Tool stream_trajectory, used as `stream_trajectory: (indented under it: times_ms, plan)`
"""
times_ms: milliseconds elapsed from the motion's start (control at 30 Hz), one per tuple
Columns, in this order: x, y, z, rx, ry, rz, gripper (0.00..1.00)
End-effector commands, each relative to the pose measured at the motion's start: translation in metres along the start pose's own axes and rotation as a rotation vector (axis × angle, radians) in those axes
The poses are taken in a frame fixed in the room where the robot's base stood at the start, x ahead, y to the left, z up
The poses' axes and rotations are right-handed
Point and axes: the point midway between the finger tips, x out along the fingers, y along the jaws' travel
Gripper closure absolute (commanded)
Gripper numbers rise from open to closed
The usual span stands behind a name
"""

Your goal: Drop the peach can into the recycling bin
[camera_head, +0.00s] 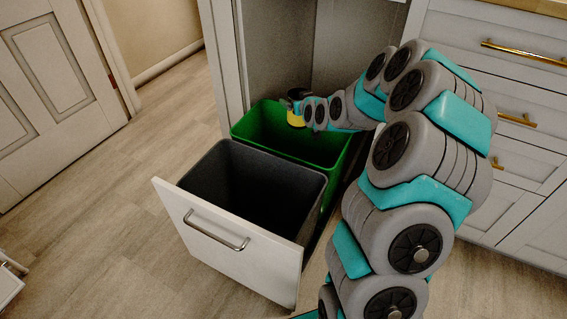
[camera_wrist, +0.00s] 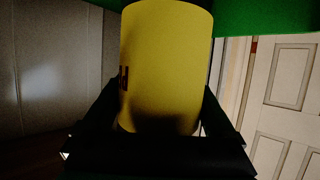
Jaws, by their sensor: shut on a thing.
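My gripper (camera_head: 296,106) is at the end of my outstretched arm, over the green bin (camera_head: 333,165) in the pulled-out drawer. It is shut on a yellow can, the peach can (camera_head: 295,119), which shows below the fingers. In the wrist view the can (camera_wrist: 166,65) fills the middle, held between dark fingers (camera_wrist: 165,130). Green bin wall (camera_wrist: 265,15) shows at the top of that view. The can appears at about the height of the green bin's rim or a little above; the exact height is hard to tell. The can's label is mostly hidden.
A dark grey bin (camera_head: 250,180) stands in front of the green one, behind the white drawer front (camera_head: 225,245) with a metal handle. Cabinet drawers (camera_head: 520,120) line the right side. A panelled door (camera_head: 50,95) is at the left.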

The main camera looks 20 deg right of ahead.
Motion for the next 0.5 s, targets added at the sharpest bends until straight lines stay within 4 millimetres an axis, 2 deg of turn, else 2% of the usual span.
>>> stream_trajectory:
  times_ms: [233,500]
  plan:
    - [0.005,0.001,0.012,0.001,-0.001,0.001,0.64]
    - [0.016,0.001,0.04,0.001,-0.003,0.001,0.64]
